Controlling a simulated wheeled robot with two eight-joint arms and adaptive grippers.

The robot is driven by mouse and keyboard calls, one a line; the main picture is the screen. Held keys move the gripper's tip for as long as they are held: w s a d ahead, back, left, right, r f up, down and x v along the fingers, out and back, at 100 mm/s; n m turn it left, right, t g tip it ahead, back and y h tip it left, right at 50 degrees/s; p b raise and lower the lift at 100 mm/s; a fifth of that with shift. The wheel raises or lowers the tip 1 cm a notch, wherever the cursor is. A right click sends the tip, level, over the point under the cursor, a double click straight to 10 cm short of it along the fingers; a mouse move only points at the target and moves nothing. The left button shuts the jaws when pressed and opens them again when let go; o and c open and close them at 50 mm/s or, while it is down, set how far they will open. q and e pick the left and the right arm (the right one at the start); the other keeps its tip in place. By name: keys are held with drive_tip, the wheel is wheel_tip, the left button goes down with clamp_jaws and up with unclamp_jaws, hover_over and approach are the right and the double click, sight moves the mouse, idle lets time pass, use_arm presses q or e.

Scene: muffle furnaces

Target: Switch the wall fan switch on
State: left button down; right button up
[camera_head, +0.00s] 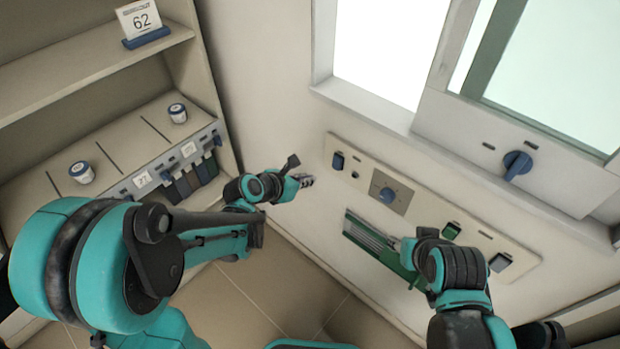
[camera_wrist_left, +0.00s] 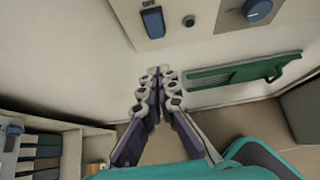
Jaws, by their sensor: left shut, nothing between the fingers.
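A beige switch panel (camera_head: 427,212) runs along the wall below the window. At its left end is a blue rocker switch (camera_head: 338,161), also in the left wrist view (camera_wrist_left: 153,22). A round blue dial (camera_head: 387,195), a green switch (camera_head: 451,230) and another rocker switch (camera_head: 500,262) sit farther right. I cannot read which one is the fan switch. My left gripper (camera_head: 306,180) is shut and empty, left of and a little below the left rocker, apart from it. Its fingers (camera_wrist_left: 157,78) point towards the wall below that rocker.
A green slotted vent (camera_head: 362,232) is below the panel, partly behind my right arm. A blue knob (camera_head: 516,163) is on the window sill section. A shelf unit (camera_head: 95,60) with small jars stands left. Open floor (camera_head: 295,285) lies between.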

sight(337, 163)
use_arm(q)
drive_tip(key=w+r+b+x, duration=0.1)
drive_tip(key=b+x, duration=0.2)
drive_tip(key=x, duration=0.8)
drive_tip(key=shift+d+r, duration=0.2)
drive_tip(key=shift+d, duration=0.15)
drive_tip(key=shift+w+d+f+b, duration=0.15)
drive_tip(key=shift+w+b, duration=0.1)
drive_tip(key=shift+b, duration=0.05)
